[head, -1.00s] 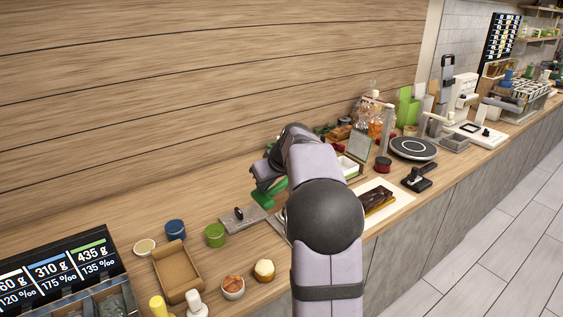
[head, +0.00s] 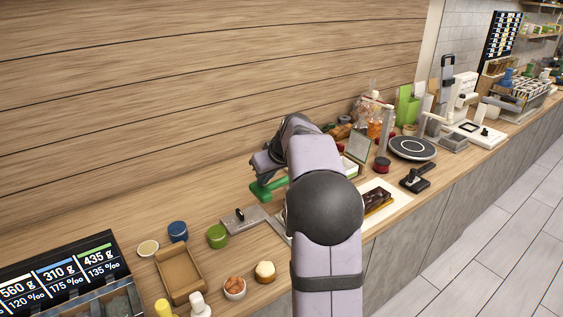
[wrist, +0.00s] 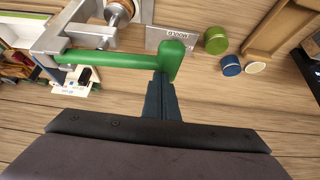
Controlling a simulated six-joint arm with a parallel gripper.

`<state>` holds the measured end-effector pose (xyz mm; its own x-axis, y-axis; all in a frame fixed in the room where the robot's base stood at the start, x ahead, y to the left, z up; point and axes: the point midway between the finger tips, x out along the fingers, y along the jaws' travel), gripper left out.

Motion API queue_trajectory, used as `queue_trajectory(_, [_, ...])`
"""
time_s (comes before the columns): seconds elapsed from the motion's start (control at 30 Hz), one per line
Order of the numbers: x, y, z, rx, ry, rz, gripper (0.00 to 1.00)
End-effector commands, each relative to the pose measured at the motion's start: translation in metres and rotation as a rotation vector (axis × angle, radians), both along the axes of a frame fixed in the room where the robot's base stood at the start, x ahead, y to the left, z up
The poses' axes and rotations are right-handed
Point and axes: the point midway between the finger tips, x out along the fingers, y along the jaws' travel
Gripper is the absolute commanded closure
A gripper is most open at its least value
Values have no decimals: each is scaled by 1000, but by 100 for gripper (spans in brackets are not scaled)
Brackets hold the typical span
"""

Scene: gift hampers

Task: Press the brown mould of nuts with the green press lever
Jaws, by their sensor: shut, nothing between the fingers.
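The green press lever (wrist: 115,57) runs across the upper wrist view, with an upright green grip (wrist: 177,60) at its right end. Its other end meets a grey metal frame (wrist: 55,40). My gripper (wrist: 160,82) is shut and empty, its fingertips at the lever near the grip; I cannot tell whether they touch. In the head view the lever (head: 268,189) shows just below my gripper. A round, brownish piece within a metal ring (wrist: 120,12) is at the top edge of the wrist view, partly cut off; it may be the brown mould. My arm hides most of the press in the head view.
A grey plate marked MOULD (wrist: 170,38) lies beside the lever. A green tin (head: 217,236), blue tin (head: 178,231), brown tray (head: 199,268) and small bowls stand at left. A dark bar on a white board (head: 404,193) lies right of my arm.

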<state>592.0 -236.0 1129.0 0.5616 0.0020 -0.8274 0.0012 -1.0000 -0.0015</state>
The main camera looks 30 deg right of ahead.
Motion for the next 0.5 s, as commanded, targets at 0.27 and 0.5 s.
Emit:
queue_trajectory(0.27, [0,-1,21,-2,-3,-1,100])
queue_trajectory(0.5, [1,0,36,-1,-3,-1,100])
